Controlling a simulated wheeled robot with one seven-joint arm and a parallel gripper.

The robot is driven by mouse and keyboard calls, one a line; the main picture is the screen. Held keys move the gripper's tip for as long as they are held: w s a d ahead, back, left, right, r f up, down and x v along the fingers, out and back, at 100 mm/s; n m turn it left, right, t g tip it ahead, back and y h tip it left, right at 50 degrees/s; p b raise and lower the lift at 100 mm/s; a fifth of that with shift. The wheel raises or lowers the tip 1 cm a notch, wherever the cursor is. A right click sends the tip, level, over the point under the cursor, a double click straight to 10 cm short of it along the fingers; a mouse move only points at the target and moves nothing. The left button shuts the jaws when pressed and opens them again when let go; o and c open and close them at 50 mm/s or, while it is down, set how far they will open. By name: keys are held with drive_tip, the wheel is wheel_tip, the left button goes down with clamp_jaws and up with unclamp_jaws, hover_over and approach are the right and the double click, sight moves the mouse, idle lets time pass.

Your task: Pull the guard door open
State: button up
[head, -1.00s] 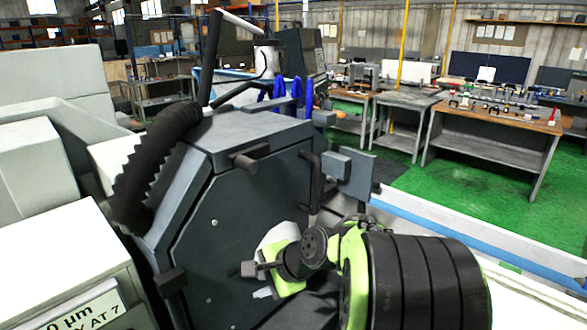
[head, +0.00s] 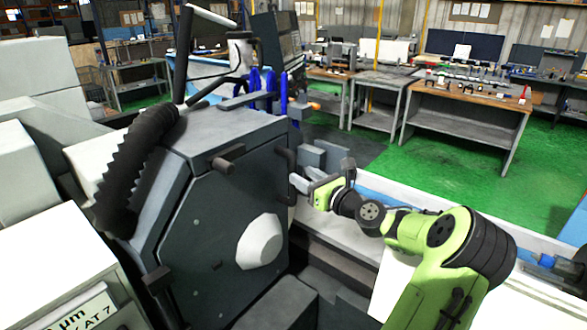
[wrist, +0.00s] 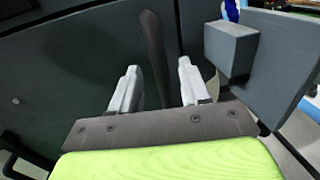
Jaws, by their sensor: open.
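The guard door (head: 212,225) is a dark grey panel with cut corners on the front of the wheel housing, and it looks shut. Its dark upright bar handle (head: 287,172) is at the door's right edge. In the wrist view the handle (wrist: 155,55) runs down between the two pale fingers. My gripper (head: 296,184) is open, at the handle's lower part. In the wrist view my gripper (wrist: 157,85) has one finger on each side of the handle, with gaps visible. Whether a finger touches it is unclear.
A grey box (wrist: 232,48) and a flat plate stand just right of the handle. A black ribbed hose (head: 138,165) runs down the housing's left side. A white round part (head: 260,242) shows on the door front. Green floor and workbenches (head: 465,115) lie beyond the machine.

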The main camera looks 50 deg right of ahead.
sight(296, 172)
drive_tip(key=w, duration=0.5)
drive_tip(key=shift+w+d+p, duration=0.1)
drive_tip(key=shift+d+p, duration=0.15)
drive_tip(key=shift+p, duration=0.05)
drive_tip(key=shift+c, duration=0.4)
clamp_jaws()
